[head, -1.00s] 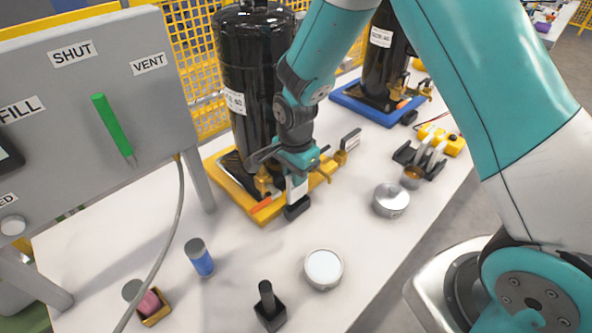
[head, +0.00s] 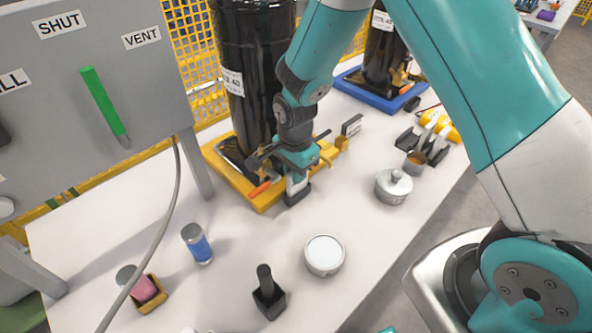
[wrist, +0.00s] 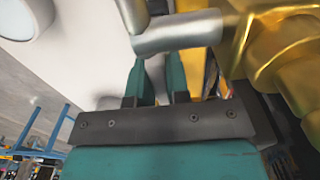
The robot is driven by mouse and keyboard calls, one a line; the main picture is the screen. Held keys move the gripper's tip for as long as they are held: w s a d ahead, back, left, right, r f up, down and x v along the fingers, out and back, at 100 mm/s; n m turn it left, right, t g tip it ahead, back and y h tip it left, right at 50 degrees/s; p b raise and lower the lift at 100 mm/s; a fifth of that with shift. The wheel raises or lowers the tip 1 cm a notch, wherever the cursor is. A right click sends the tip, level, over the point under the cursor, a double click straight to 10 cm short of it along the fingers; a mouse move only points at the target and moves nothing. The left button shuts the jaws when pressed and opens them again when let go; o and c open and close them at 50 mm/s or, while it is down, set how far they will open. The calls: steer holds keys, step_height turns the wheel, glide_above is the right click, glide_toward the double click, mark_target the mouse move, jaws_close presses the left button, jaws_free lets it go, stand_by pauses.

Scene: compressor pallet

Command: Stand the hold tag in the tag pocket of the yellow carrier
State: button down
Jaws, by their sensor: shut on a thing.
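The yellow carrier (head: 262,203) lies on the white table under a black compressor (head: 255,95). A small black block (head: 296,198), apparently the tag pocket, is at its front right corner. My gripper (head: 297,172) is shut on a small white plate (head: 297,183), apparently the hold tag, roughly upright above the block. The plate's lower edge meets the block in the picture; I cannot tell whether it is inside. In the wrist view my fingers (wrist: 156,82) are close together beside brass fittings (wrist: 285,50) and a silver cylinder (wrist: 178,35). The tag is not clear there.
A small sign (head: 351,125) stands beyond the carrier. The grey panel (head: 90,90) rises at left.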

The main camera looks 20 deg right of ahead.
steer(key=shift+f+b, duration=0.4)
steer(key=shift+f, duration=0.25)
steer(key=c, duration=1)
jaws_free()
steer(key=c, duration=0.4)
steer(key=shift+r, duration=0.1)
steer(key=shift+r+p, duration=2.95)
steer(key=shift+r, duration=0.55)
